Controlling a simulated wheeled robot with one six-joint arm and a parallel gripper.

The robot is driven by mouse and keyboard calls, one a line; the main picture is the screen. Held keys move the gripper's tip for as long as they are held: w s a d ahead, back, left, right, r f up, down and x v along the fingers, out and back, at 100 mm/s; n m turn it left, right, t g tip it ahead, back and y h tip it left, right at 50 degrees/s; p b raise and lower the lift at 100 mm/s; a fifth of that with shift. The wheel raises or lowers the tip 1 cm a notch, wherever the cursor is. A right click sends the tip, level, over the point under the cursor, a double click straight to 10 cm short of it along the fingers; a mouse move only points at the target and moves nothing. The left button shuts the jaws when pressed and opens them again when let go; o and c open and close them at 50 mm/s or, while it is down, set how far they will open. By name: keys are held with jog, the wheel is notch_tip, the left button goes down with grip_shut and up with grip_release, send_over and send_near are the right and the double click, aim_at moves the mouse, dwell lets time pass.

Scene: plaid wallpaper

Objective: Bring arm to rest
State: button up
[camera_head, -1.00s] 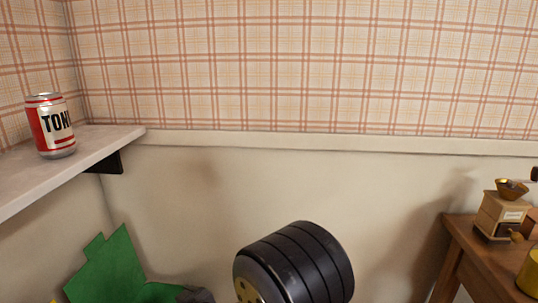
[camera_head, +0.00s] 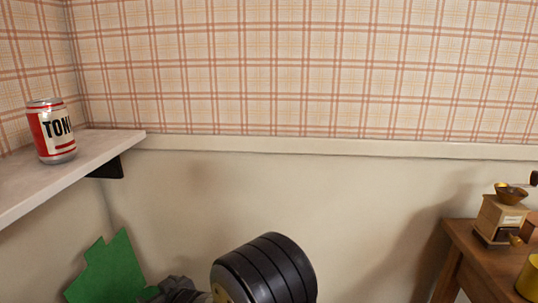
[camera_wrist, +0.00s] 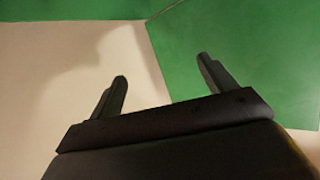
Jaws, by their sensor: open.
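My gripper (camera_wrist: 160,72) shows in the wrist view with its two dark fingers spread apart and nothing between them. Behind the fingers are a cream surface and a green surface (camera_wrist: 240,60). In the head view my black arm joint is low in the middle, and the gripper's fingers cannot be made out there.
A red and white can (camera_head: 51,131) stands upright on a pale wall shelf (camera_head: 95,150) at the left. A green shape (camera_head: 105,270) is below it. A wooden table (camera_head: 475,262) at the right holds a coffee grinder (camera_head: 502,215) and a yellow object (camera_head: 530,278).

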jog(key=w+d+r+m+t+h+p, duration=0.2)
jog(key=w+d+r+p, duration=0.1)
jog(key=d+r+p, duration=0.6)
jog(key=w+d+r+m+t+h+p, duration=0.1)
jog(key=w+d+r+m+h+p, duration=0.15)
jog(key=d+r+p, duration=0.7)
jog(key=d+r+m+t+h+p, duration=0.1)
jog(key=d+r+m+h+p, duration=0.5)
jog(key=d+r+p, duration=0.8)
jog(key=d+r+h, duration=0.1)
jog(key=d+r, duration=0.2)
jog(key=r, duration=0.1)
jog(key=shift+s+d+r+t+p, duration=0.2)
jog(key=shift+r+t+p, duration=0.15)
jog(key=shift+t, duration=0.05)
